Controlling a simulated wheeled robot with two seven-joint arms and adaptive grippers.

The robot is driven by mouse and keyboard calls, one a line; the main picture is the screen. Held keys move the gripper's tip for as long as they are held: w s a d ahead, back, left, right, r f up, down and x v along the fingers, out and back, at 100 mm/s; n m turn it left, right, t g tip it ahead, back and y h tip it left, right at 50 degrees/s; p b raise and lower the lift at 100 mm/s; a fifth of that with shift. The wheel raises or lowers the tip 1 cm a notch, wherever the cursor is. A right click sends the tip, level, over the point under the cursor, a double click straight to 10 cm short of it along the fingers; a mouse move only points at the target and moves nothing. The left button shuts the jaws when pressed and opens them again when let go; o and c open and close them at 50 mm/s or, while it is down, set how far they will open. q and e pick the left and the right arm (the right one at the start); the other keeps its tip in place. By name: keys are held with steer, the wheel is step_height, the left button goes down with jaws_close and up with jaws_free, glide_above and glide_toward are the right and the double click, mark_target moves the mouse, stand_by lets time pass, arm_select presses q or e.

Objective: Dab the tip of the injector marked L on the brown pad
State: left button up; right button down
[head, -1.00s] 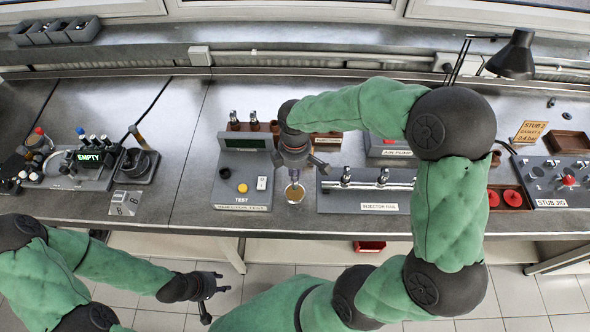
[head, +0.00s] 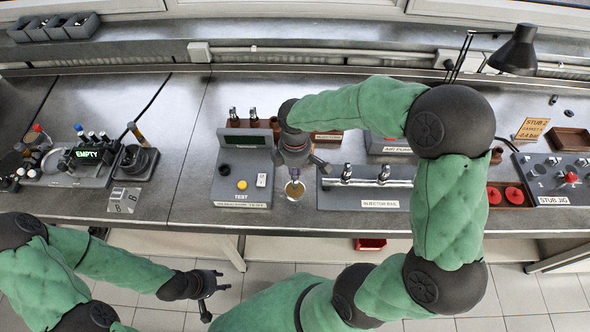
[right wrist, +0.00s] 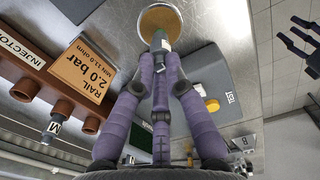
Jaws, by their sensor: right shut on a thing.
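The brown pad (head: 295,190) is a small round disc at the front of the bench, right of the injector test box. It also shows at the top of the right wrist view (right wrist: 160,18). My right gripper (head: 293,162) points down over it, shut on a slim injector (right wrist: 160,42). The injector's lower end is at the pad in the wrist view; I cannot tell whether it touches. Its letter is hidden. My left gripper (head: 209,286) is open and empty, low in front of the bench.
The test box (head: 228,187) stands just left of the pad, the injector rail (head: 345,200) just right. Upright injectors (head: 234,114) stand in a holder behind. An injector marked M (right wrist: 52,127) shows in the wrist view. Bare bench (head: 185,150) lies to the left.

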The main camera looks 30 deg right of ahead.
steer(key=shift+f+b, duration=0.3)
steer(key=shift+f, duration=0.2)
stand_by(0.4)
steer(key=shift+s+f, duration=0.1)
stand_by(0.9)
steer(key=shift+r+p, duration=3)
steer(key=shift+r, duration=0.6)
steer(key=shift+f, duration=0.1)
